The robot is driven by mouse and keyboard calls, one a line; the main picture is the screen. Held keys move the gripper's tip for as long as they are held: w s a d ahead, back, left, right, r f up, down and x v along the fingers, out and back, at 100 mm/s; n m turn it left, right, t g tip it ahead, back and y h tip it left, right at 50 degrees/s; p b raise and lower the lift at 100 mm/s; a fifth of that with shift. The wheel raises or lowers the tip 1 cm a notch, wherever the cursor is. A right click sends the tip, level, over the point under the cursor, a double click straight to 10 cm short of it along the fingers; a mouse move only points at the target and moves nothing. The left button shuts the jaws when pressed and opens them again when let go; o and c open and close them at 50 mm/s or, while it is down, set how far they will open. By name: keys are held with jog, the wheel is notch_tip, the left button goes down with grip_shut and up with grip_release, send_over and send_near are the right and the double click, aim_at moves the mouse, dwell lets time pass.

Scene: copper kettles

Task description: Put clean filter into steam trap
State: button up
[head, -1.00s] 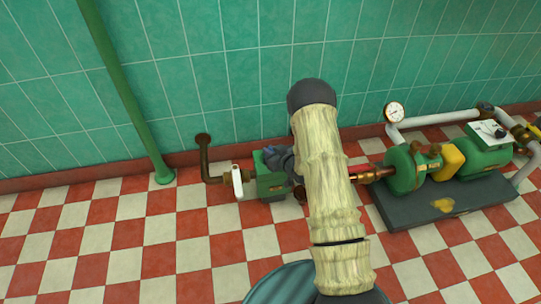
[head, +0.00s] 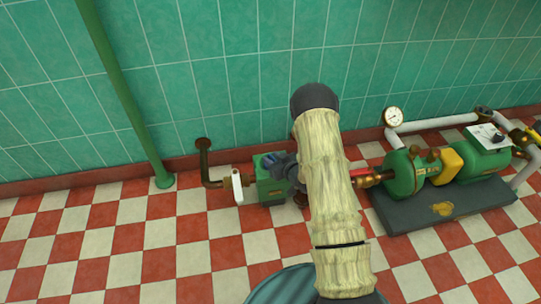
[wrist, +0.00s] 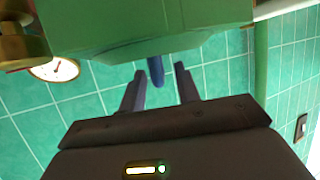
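The steam trap appears to be the green box (head: 270,186) in the pipe run along the wall. My gripper (head: 277,162) is at its upper right side, partly hidden by my arm. In the wrist view the green box (wrist: 150,25) fills the top. My two fingers (wrist: 161,80) stand apart there, just short of the box. A blue rod-like piece (wrist: 155,71) sticks out past the box edge between them, nearer the left finger, with a gap to the right one. I cannot tell whether this blue piece is the filter or a handle.
A white-handled valve (head: 237,187) is left of the trap. A green pump (head: 404,174) on a dark base is at the right. A pressure gauge (head: 393,117) stands above it. A green vertical pipe (head: 130,110) is at the left.

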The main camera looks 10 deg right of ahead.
jog(key=p+v, duration=0.5)
jog(key=v, duration=0.5)
jog(key=shift+w, duration=0.15)
notch_tip(320, 180, up, 12)
jog(key=s+m+g+h, duration=0.2)
jog(key=g+h, duration=0.2)
jog(key=s+a+r+m+g, duration=0.1)
jog(key=s+r+g, duration=0.2)
jog(key=s, duration=0.6)
jog(key=s+a+r+m+g+h, duration=0.1)
jog(key=s+a+r+g, duration=0.1)
jog(key=s+r, duration=0.6)
jog(key=shift+s+a+m+g, duration=0.3)
jog(key=shift+s+g, duration=0.2)
jog(key=shift+s, duration=0.1)
